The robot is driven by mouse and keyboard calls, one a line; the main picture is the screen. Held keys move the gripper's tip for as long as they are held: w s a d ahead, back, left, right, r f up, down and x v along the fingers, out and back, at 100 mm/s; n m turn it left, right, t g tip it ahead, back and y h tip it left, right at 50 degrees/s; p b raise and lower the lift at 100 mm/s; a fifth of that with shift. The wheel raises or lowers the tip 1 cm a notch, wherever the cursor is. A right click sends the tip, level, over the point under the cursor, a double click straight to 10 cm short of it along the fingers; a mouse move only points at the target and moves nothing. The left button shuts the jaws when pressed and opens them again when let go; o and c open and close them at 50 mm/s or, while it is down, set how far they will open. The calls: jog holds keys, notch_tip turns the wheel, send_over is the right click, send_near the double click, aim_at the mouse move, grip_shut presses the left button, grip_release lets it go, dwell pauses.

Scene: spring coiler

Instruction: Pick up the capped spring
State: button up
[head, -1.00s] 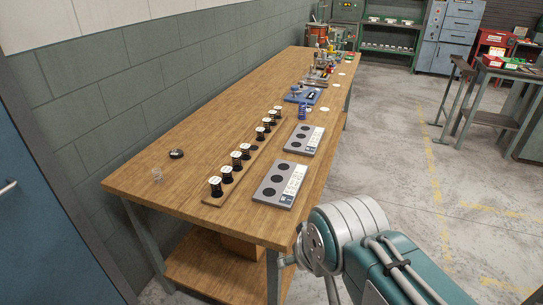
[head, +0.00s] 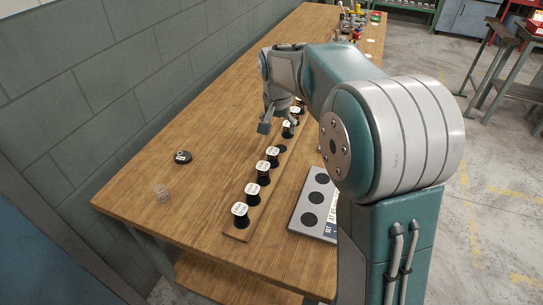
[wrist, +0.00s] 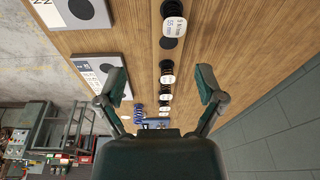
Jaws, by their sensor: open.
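Several black springs with white labelled caps stand in a row on a narrow wooden strip (head: 228,232). The front capped spring (head: 240,212) is nearest the head camera. In the wrist view, the closest capped spring (wrist: 174,26) shows a printed cap, and further ones, such as this capped spring (wrist: 167,68), recede between my fingers. My gripper (head: 277,122) is open and empty, above the row near its middle. In the wrist view, its two fingers (wrist: 162,88) are spread wide, touching nothing visible. My arm hides part of the row's far end in the head view.
Grey plates with dark round spots lie beside the strip, one at the front (head: 304,222). A blue spring (wrist: 138,113) stands further along. A block wall (head: 110,85) borders the bench.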

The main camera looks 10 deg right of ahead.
jog(key=m, duration=0.1)
send_over(272, 152)
jog(key=shift+g, duration=0.3)
notch_tip(272, 152, down, 5)
jog(key=shift+s+d+r, duration=0.1)
jog(key=shift+d, duration=0.05)
jog(key=f, duration=0.5)
jog(key=shift+w+d+f, duration=0.15)
jog(key=shift+w+f, duration=0.05)
jog(key=shift+w, duration=0.15)
notch_tip(272, 152, down, 5)
jog(key=shift+f, duration=0.15)
jog(key=c, duration=1.1)
